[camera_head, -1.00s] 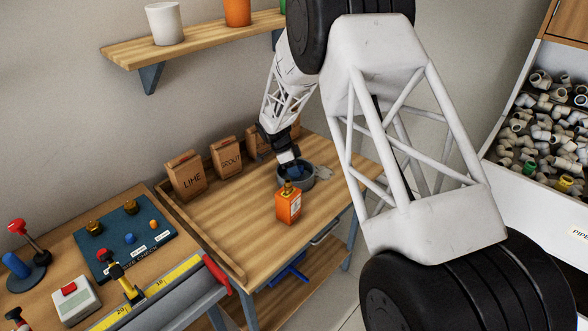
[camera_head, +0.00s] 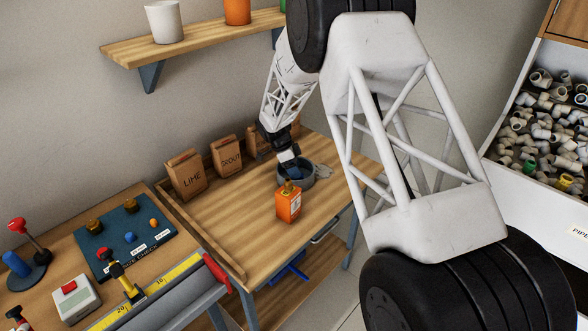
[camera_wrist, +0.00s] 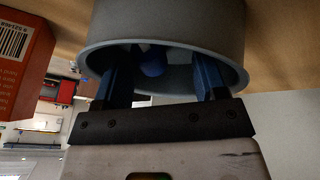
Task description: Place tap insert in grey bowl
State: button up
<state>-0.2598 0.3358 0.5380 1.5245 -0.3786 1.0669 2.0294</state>
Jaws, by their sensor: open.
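The grey bowl (camera_head: 308,179) stands on the wooden workbench, behind the orange bottle. It fills the top of the wrist view, where its grey wall (camera_wrist: 170,20) and open mouth show. My gripper (camera_head: 291,166) is at the bowl's mouth. In the wrist view its two blue fingers (camera_wrist: 163,82) are spread apart and reach into the bowl. A small rounded blue piece (camera_wrist: 152,62), which looks like the tap insert, is inside the bowl between the fingers, with a gap on either side. Its far part is hidden, and it cannot be made out in the head view.
An orange bottle (camera_head: 288,204) stands just in front of the bowl. Paper bags (camera_head: 186,175) line the back edge. The bench (camera_head: 225,215) is clear at left front. A blue tester board (camera_head: 125,238) lies further left.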

notch_tip(320, 180, up, 7)
dwell(0.7)
dwell(0.4)
jog(key=shift+s+d+r, duration=0.2)
jog(key=shift+s+r, duration=0.1)
jog(key=shift+r, duration=0.25)
jog(key=s+d+r+n+t+y, duration=0.1)
jog(key=s+d+r+n, duration=0.35)
jog(key=s+r, duration=0.65)
jog(key=s+d+r+n+t+y, duration=0.15)
jog(key=s+d+r+n, duration=0.35)
jog(key=s+r, duration=0.6)
jog(key=s+d+n+t+y, duration=0.1)
jog(key=s+d+n, duration=0.2)
jog(key=s, duration=1.1)
jog(key=s+d+n+t+y, duration=0.1)
jog(key=s+n, duration=0.4)
jog(key=s, duration=0.9)
jog(key=shift+d+r, duration=0.15)
jog(key=shift+d, duration=0.75)
